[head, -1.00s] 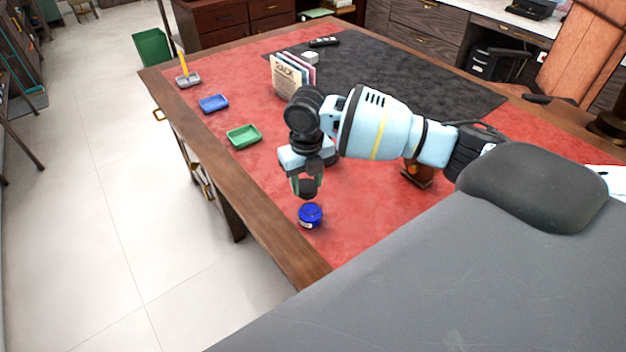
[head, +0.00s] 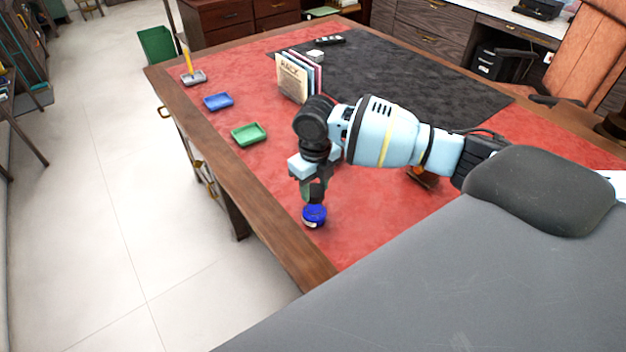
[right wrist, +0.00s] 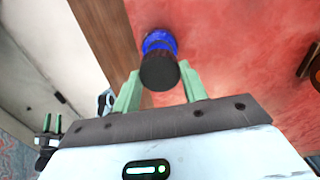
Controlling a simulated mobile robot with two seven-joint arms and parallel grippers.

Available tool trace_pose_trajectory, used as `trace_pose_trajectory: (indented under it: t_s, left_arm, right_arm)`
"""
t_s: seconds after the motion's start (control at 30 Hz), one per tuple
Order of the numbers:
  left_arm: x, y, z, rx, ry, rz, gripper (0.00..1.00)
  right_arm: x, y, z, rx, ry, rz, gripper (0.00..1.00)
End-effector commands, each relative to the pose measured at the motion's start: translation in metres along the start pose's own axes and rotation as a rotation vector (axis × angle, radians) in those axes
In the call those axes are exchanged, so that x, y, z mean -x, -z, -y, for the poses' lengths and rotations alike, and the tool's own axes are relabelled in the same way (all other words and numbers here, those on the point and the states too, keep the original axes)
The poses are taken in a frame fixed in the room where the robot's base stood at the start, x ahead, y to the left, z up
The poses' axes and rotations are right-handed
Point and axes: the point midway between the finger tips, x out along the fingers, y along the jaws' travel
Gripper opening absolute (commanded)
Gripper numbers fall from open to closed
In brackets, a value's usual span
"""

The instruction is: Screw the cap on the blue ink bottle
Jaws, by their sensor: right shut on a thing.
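The blue ink bottle (head: 314,217) stands upright on the red desk top near the wooden front edge. It also shows in the right wrist view (right wrist: 158,40), partly hidden behind the black cap (right wrist: 159,72). My right gripper (head: 315,194) is shut on the cap and holds it right over the bottle's top. I cannot tell whether cap and bottle touch. In the right wrist view the green fingers sit on both sides of the cap. My left gripper (right wrist: 51,126) shows small at the lower left of that view, its fingers apart and empty, away from the desk.
A green tray (head: 248,134), a blue tray (head: 218,101) and a grey holder (head: 193,77) line the desk's left side. A file rack (head: 294,80) stands further back. A brown object (head: 424,178) is partly hidden under my right arm. Red surface around the bottle is clear.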

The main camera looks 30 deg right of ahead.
Motion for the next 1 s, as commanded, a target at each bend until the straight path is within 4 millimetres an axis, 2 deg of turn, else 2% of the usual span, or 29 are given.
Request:
trace_pose_trajectory:
  t_s: [0.1,0.3,1.0]
  left_arm:
    - [-0.001,-0.009,-0.002,0.005,-0.003,0.017,0.35]
    - [-0.001,-0.015,-0.005,0.015,-0.006,0.028,0.35]
    - [-0.001,-0.012,-0.005,0.012,-0.007,0.024,0.35]
  right_arm:
    - [-0.014,0.001,0.0,0.0,0.0,-0.007,0.18]
    - [-0.023,0.001,0.0,-0.001,0.0,-0.003,0.18]
    - [-0.022,-0.001,0.0,0.0,0.0,0.0,0.18]
